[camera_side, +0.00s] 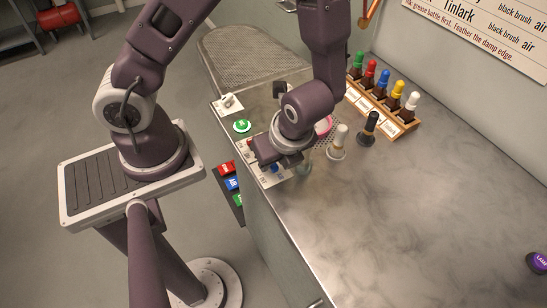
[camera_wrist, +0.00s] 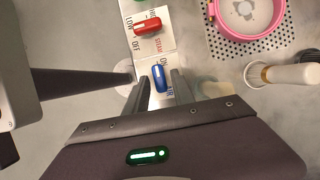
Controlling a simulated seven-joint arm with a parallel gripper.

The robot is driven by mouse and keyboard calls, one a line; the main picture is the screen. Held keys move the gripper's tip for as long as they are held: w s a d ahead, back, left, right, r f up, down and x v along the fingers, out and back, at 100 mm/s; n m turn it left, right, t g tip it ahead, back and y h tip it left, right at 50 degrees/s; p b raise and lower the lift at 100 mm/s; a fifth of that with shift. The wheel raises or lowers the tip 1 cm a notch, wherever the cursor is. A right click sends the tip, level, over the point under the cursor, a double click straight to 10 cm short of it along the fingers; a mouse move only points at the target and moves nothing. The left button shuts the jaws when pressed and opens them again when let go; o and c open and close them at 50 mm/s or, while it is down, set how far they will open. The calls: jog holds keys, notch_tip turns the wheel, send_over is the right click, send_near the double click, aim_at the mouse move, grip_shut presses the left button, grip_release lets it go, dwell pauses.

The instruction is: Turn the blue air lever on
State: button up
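The blue air lever (camera_wrist: 158,78) sits on a white panel marked ON and AIR. In the wrist view it lies lengthwise up and down the picture, close to the ON mark. My gripper (camera_wrist: 156,90) is open, with one finger on each side of the lever; whether either finger touches it I cannot tell. In the side view my gripper (camera_side: 283,163) hangs low over the panel at the table's left edge. A small part of the blue lever (camera_side: 274,168) shows below it there; the rest is hidden.
A red steam lever (camera_wrist: 147,26) is just above the blue one. A pink-rimmed dish (camera_wrist: 250,14) and a white-topped brush (camera_wrist: 290,75) are to the right. A black brush (camera_side: 368,128) and a bottle rack (camera_side: 392,116) stand farther back. The table's right side is mostly clear.

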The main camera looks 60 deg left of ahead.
jog(key=shift+o, duration=0.2)
jog(key=shift+r, duration=0.1)
jog(key=v, duration=0.7)
jog(key=s+a+r+n+t+h, duration=0.2)
jog(key=s+r+n, duration=0.1)
jog(key=r+n, duration=0.6)
jog(key=s+a+r+n+t+h, duration=0.2)
jog(key=s+a+r+n+t, duration=0.1)
jog(key=r+n, duration=0.6)
jog(key=shift+s+t, duration=0.3)
jog(key=shift+s, duration=0.15)
